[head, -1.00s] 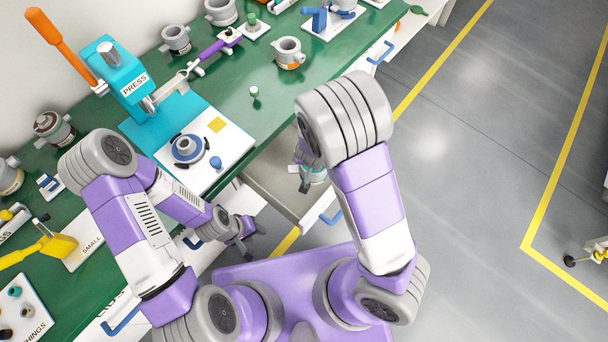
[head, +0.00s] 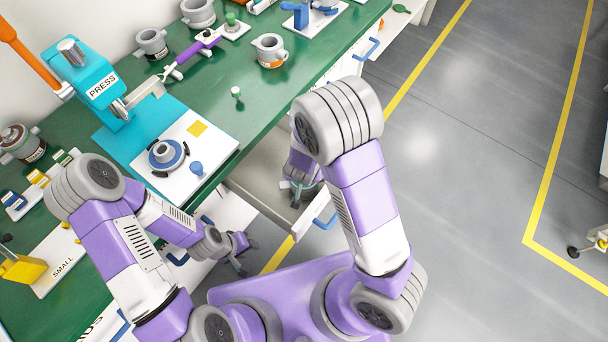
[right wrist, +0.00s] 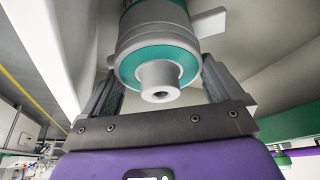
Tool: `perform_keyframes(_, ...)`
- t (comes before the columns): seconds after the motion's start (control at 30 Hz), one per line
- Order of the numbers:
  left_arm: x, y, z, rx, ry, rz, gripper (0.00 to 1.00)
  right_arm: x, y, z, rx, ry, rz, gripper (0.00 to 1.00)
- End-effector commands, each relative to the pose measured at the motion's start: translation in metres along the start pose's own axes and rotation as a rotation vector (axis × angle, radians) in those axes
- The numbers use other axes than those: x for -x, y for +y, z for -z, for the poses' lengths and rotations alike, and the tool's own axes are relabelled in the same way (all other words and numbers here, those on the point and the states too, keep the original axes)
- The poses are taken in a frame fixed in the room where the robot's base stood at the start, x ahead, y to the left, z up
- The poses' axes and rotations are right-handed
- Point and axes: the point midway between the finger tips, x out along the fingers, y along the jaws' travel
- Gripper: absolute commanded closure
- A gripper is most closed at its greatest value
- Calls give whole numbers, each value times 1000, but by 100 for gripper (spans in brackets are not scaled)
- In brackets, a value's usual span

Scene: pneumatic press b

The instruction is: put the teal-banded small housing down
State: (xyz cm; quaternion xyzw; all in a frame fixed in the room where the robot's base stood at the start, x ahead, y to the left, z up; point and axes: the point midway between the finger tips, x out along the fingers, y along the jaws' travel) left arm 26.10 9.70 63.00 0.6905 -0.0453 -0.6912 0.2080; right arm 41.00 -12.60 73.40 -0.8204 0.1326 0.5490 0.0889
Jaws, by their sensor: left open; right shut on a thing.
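The teal-banded small housing (right wrist: 157,48) is a grey cylinder with a teal ring and a short spout, with a grey lug at its side. In the right wrist view it sits between the two fingers of my right gripper (right wrist: 160,95), which is shut on it. In the head view my right gripper (head: 300,190) points down at the open drawer (head: 262,176), mostly behind my forearm, and the housing is largely hidden. I cannot tell whether the housing touches the drawer floor. My left gripper (head: 243,255) is open and empty, low beside the bench front.
The teal press (head: 95,80) with its white base plate (head: 215,145) stands on the green bench (head: 215,85). Several grey housings, one an orange-banded housing (head: 270,51), stand toward the back. A yellow part (head: 22,268) is at left. Grey floor at right is mostly clear.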

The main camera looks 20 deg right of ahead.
Motion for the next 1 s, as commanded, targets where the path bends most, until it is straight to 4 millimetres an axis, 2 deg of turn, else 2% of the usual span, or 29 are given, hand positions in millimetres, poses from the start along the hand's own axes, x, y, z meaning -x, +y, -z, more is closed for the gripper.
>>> perform_keyframes(0.27,-1,0,0,0,0,0,57,-1,0,0,0,3,1,60)
perform_keyframes(0.3,-1,0,0,0,0,0,57,-2,0,-1,0,1,0,5)
perform_keyframes(0.33,-1,0,0,0,0,0,57,-2,0,0,0,1,0,0)
perform_keyframes(0.67,3,1,0,0,0,0,57,4,0,2,0,1,1,0)
perform_keyframes(0.77,11,4,0,0,0,0,57,16,-1,2,2,2,2,0)
perform_keyframes(1.0,40,15,-2,0,0,0,57,63,-1,3,2,2,2,0)
